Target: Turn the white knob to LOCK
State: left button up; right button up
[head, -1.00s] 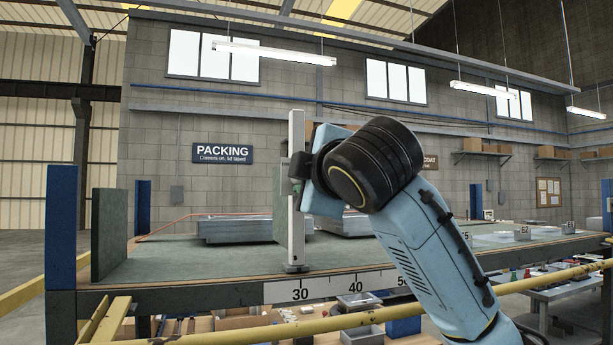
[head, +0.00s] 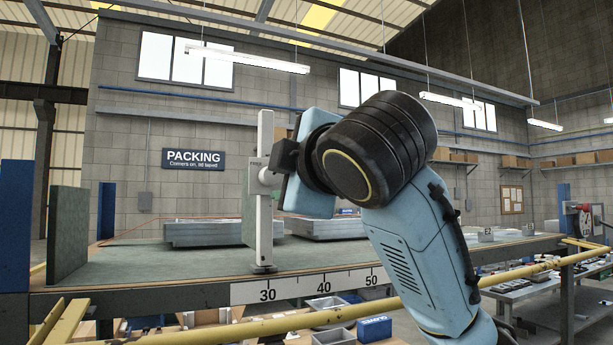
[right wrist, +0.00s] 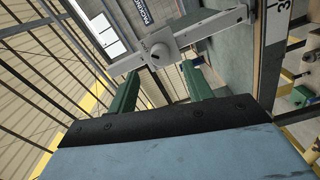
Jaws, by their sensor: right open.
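The white knob (head: 267,177) is on the upper part of a pale upright post (head: 264,220) at the edge of the green-topped bench. My left gripper is not in view.
The bench edge carries a scale strip (head: 310,287) with 30, 40 and 50. Grey metal stacks (head: 205,233) lie on the bench behind the post. A yellow rail (head: 250,329) runs along the front. The bench top left of the post is mostly clear.

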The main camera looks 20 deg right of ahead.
jog(key=s+b, duration=0.1)
jog(key=s, duration=0.6)
jog(key=shift+s, duration=0.2)
jog(key=shift+d, duration=0.15)
